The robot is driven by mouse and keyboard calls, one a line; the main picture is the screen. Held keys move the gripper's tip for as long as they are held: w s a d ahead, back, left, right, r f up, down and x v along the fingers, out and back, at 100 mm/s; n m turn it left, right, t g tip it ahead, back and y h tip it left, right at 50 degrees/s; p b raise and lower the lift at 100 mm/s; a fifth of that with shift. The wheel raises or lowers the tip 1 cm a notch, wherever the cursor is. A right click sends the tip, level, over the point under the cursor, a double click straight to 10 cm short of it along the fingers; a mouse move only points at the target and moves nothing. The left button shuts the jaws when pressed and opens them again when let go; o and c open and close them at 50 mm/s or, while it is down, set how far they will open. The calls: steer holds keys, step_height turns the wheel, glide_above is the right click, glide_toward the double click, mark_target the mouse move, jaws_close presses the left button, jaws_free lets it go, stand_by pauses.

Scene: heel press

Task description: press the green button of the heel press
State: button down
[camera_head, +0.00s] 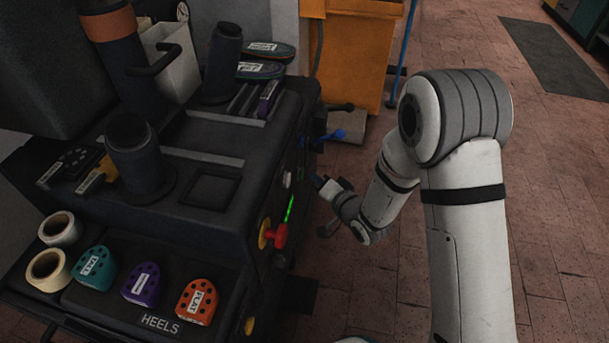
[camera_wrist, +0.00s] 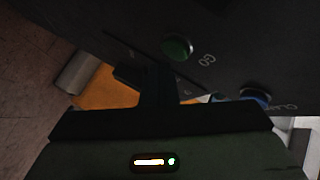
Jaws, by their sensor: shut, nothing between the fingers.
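The green button (camera_wrist: 178,48) is a round green knob on the dark panel of the heel press, with the label "GO" beside it in the wrist view. In the head view the black press (camera_head: 190,215) fills the left side; I cannot make out the green button there. My gripper (camera_head: 319,182) is close to the front face of the press. In the wrist view the dark fingers of my gripper (camera_wrist: 152,75) are shut and empty, appearing just below the green button. I cannot tell whether they touch the panel.
A blue knob (camera_wrist: 255,97) with a partly cut-off label sits right of the green one. A red knob on a yellow plate (camera_head: 278,235) and a lit green strip (camera_head: 289,208) are on the press front. An orange cabinet (camera_head: 352,55) stands behind.

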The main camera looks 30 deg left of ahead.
steer(key=d, duration=0.1)
steer(key=w+d, duration=0.1)
steer(key=d, duration=0.2)
steer(key=shift+w+d, duration=0.3)
steer(key=shift+d, duration=0.1)
stand_by(0.8)
